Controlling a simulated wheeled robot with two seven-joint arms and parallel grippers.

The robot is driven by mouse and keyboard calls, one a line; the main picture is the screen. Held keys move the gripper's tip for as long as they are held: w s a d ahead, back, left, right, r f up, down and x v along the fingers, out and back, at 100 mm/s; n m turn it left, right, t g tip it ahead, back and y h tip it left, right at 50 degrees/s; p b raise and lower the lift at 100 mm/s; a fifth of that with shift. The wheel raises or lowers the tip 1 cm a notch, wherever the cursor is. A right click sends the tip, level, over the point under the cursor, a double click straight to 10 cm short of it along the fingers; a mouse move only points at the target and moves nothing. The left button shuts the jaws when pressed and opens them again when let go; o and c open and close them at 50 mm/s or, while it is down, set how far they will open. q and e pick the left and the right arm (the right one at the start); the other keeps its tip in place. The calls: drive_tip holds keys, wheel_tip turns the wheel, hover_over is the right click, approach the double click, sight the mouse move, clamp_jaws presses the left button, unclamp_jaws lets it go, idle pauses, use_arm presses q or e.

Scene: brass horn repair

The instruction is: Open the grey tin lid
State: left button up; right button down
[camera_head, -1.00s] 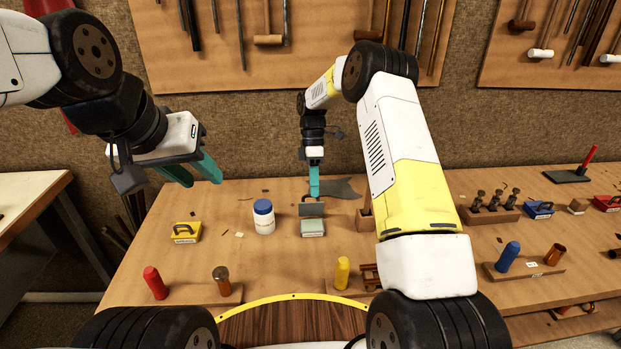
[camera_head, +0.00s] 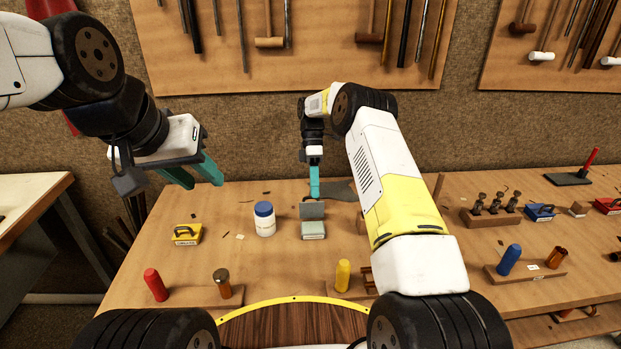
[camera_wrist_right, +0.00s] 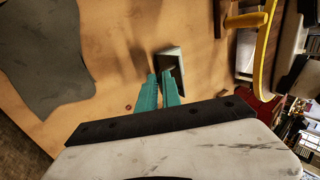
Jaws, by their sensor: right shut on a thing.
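The grey tin (camera_head: 313,230) sits on the workbench with its lid (camera_head: 311,210) standing up at its back edge. In the right wrist view the tin's pale rim (camera_wrist_right: 179,60) and dark inside show just beyond the fingertips. My right gripper (camera_head: 314,196) reaches down behind the raised lid, its teal fingers close together. It also shows in the right wrist view (camera_wrist_right: 160,76), shut on the lid's edge; the exact contact is hard to see. My left gripper (camera_head: 205,184) is open and empty, above the bench's left side, well away from the tin.
A white jar with a blue cap (camera_head: 265,219) stands left of the tin, with a yellow box (camera_head: 187,234) further left. A yellow peg (camera_head: 343,275) is in front. A dark grey sheet (camera_head: 343,190) lies behind. The bench between tin and jar is clear.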

drive_tip(key=c, duration=1.5)
unclamp_jaws()
drive_tip(key=s+r, duration=0.1)
drive_tip(key=s, duration=0.4)
drive_tip(key=s+a+r, duration=0.1)
drive_tip(key=s+r, duration=0.1)
drive_tip(key=s, duration=0.3)
drive_tip(key=s+r, duration=0.2)
drive_tip(key=s, duration=0.4)
drive_tip(key=shift+a, duration=0.4)
